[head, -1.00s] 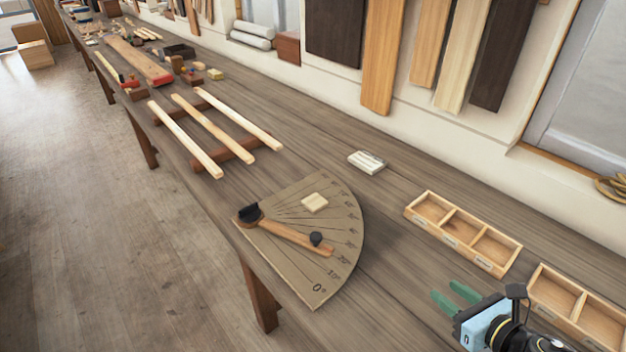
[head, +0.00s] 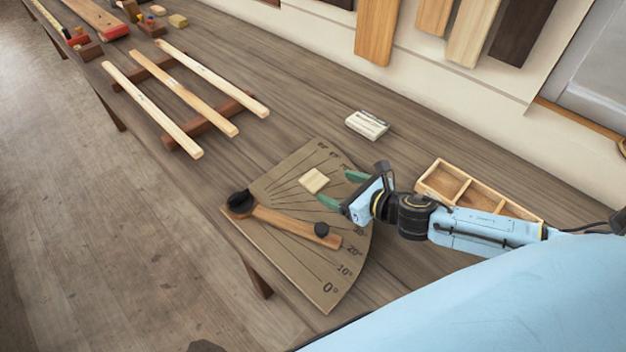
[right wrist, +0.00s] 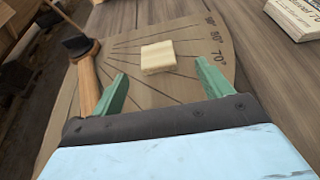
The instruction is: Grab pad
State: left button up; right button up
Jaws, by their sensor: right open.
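The pad (head: 314,180) is a small, pale, square wooden block. It lies on the fan-shaped angle board (head: 290,262), near its upper edge. In the right wrist view the pad (right wrist: 158,57) sits ahead of my fingertips and between their lines, with a gap left. My right gripper (head: 340,189) is open and empty, with green fingers pointing at the pad from the right. It also shows in the right wrist view (right wrist: 160,80). My left gripper is not in view.
A wooden arm with a dark knob (head: 321,229) lies across the board. A pale labelled block (head: 367,125) lies behind it. A compartment box (head: 436,178) stands partly behind my right arm. Several pale strips (head: 198,93) rest on brown bearers at left.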

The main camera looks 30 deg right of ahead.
aim_at(314, 180)
jog(key=shift+w+a+f, duration=0.15)
jog(key=shift+w+f, duration=0.1)
jog(key=shift+w, duration=0.3)
jog(key=shift+w+a+f, duration=0.15)
jog(key=shift+w, duration=0.15)
jog(key=shift+w+a+f, duration=0.1)
jog(key=shift+w+a, duration=0.05)
jog(key=shift+w, duration=0.1)
jog(key=x, duration=0.4)
jog(key=shift+w+a+f, duration=0.15)
jog(key=shift+a, duration=0.15)
jog(key=shift+c, duration=0.7)
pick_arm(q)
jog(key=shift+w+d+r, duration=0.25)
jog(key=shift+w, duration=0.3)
pick_arm(e)
jog(key=c, duration=0.9)
